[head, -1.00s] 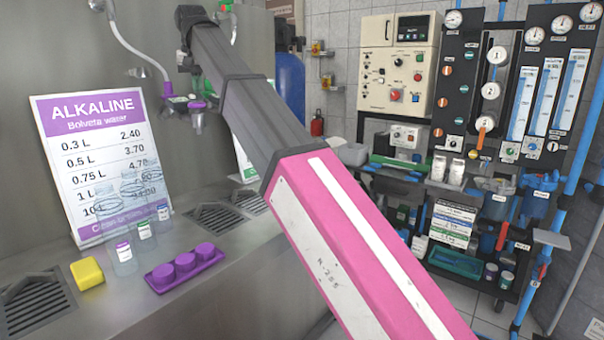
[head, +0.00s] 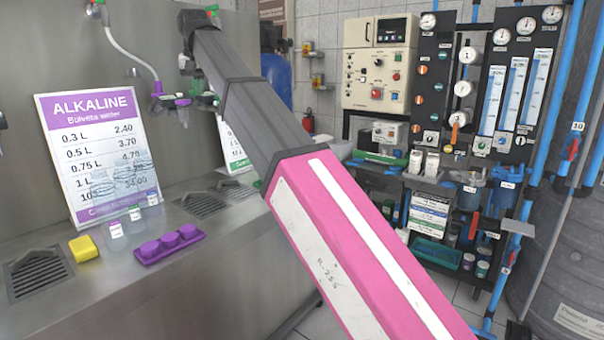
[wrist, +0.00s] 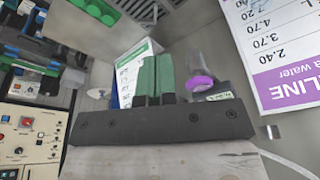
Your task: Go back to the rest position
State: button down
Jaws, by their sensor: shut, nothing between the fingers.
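My gripper (wrist: 156,78) shows in the wrist view with its two green fingers together and nothing between them. A purple-ended tap (wrist: 200,86) is just right of the fingers in that view, apart from them as far as I can see. In the head view my pink and dark grey arm stretches up and left toward the steel wall.
The steel counter (head: 215,245) holds a yellow sponge (head: 84,247), a purple tray with caps (head: 170,245) and clear bottles. An ALKALINE price sign (head: 98,150) leans behind. The gauge rack (head: 430,110) stands right, with a large grey tank (head: 570,250) at the far right.

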jog(key=w+d+f+m, duration=0.1)
jog(key=w+d+f, duration=0.1)
jog(key=d+f, duration=0.85)
jog(key=w+d+f+g+h, duration=0.15)
jog(key=d+f, duration=0.45)
jog(key=f, duration=1)
jog(key=w+d+f+m+y, duration=0.1)
jog(key=w+d+f, duration=0.2)
jog(key=d+f, duration=0.8)
jog(key=s+d+f, duration=0.6)
jog(key=d+f, duration=0.1)
jog(key=f, duration=0.3)
jog(key=s+d+f+m, duration=0.1)
jog(key=s+d+f, duration=0.5)
jog(key=f, duration=0.4)
jog(key=s+d+f+m+g, duration=0.1)
jog(key=s+d+f, duration=0.4)
jog(key=d+f, duration=0.3)
notch_tip(320, 180, down, 2)
jog(key=shift+s+d+f, duration=0.1)
jog(key=shift+s+d, duration=0.1)
jog(key=shift+s, duration=0.2)
jog(key=shift+h, duration=0.25)
